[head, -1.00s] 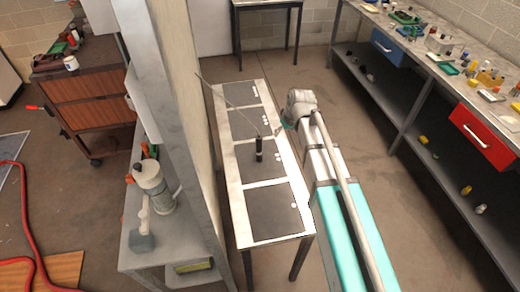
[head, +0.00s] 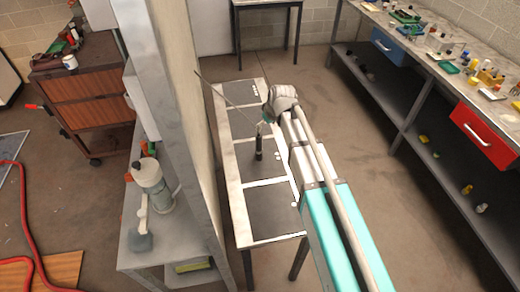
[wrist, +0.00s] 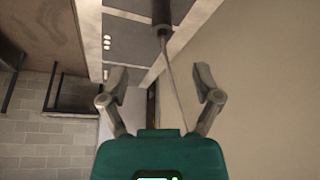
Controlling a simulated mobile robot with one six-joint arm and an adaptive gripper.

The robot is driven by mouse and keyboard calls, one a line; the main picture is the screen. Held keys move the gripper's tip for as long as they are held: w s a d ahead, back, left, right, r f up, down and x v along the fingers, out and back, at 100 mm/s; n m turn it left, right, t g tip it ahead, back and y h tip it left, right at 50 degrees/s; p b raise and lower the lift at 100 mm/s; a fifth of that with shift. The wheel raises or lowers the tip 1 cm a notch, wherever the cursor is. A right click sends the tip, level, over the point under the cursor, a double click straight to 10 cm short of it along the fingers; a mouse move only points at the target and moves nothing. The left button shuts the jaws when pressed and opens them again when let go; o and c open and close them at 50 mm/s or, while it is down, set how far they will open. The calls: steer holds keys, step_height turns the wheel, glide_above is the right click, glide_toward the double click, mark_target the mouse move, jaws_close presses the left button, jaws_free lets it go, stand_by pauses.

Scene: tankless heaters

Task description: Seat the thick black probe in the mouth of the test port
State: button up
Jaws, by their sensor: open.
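The thick black probe (head: 258,148) stands upright on a dark panel of the long narrow table in the head view. A thin lead rises from its top toward the wall at the upper left. In the wrist view the probe (wrist: 161,14) is at the top edge, partly cut off, and its lead runs down between the fingers. My gripper (wrist: 160,80) is open and empty, with the probe beyond its fingertips. In the head view my gripper (head: 267,120) is mostly hidden by my arm, close to the probe's top. I cannot make out the test port.
The narrow table (head: 237,200) has several dark panels with pale strips between them. A tall partition wall (head: 190,110) stands close along its left side. A workbench (head: 450,50) with drawers and small items runs along the right. Floor between table and bench is clear.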

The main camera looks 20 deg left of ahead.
mark_target(259, 140)
steer(key=shift+b+x, duration=3.3)
steer(key=shift+x, duration=0.55)
steer(key=b+x, duration=0.3)
steer(key=shift+s+f, duration=0.15)
steer(key=shift+f, duration=0.1)
steer(key=shift+b+x, duration=0.9)
steer(key=shift+b, duration=0.05)
jaws_close()
